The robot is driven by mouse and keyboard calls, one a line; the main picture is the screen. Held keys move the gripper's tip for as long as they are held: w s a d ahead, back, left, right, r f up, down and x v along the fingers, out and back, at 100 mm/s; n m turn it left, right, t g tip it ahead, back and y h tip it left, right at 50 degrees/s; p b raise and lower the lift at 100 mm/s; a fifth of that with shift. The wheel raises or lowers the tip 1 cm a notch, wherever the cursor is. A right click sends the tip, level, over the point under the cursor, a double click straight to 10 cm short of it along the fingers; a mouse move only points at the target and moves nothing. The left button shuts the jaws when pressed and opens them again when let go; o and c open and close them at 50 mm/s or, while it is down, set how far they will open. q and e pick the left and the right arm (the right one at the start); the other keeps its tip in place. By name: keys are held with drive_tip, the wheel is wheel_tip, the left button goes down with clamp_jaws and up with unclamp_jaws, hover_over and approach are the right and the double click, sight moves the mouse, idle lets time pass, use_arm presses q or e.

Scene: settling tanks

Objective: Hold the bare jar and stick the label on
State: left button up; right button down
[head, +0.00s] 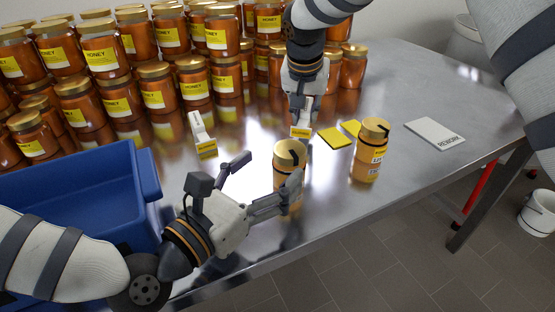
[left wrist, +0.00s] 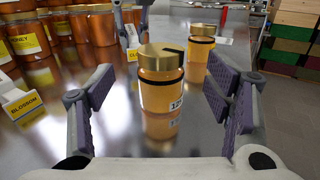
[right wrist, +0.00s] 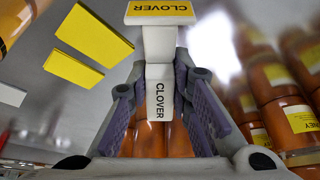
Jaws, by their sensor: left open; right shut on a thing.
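A honey jar (head: 289,155) with a gold lid and dark mark stands upright near the table's front edge. In the left wrist view this jar (left wrist: 160,92) shows a bare amber front and a small white printed patch low on its right. My left gripper (head: 268,180) is open, its fingers either side of the jar with gaps visible. My right gripper (head: 303,108) is shut on a white CLOVER label holder (right wrist: 159,92), whose yellow face (right wrist: 160,8) points away from the gripper. It hangs just behind the jar, apart from it in the left wrist view.
A second gold-lidded jar (head: 370,155) stands to the right. Two yellow pads (head: 335,138) and a white REWORK card (head: 435,132) lie on the steel table. A BLOSSOM holder (head: 201,131), a blue crate (head: 75,180) and stacked honey jars (head: 105,55) are to the left.

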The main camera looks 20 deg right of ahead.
sight(280, 161)
use_arm(q)
drive_tip(key=x, duration=0.6)
drive_tip(key=shift+w+d, duration=0.15)
drive_tip(key=shift+d, duration=0.2)
drive_tip(key=shift+c, duration=0.2)
drive_tip(key=c, duration=1.5)
drive_tip(key=shift+o, duration=0.2)
drive_tip(key=o, duration=1.4)
drive_tip(key=shift+o, duration=0.2)
drive_tip(key=shift+a, duration=0.1)
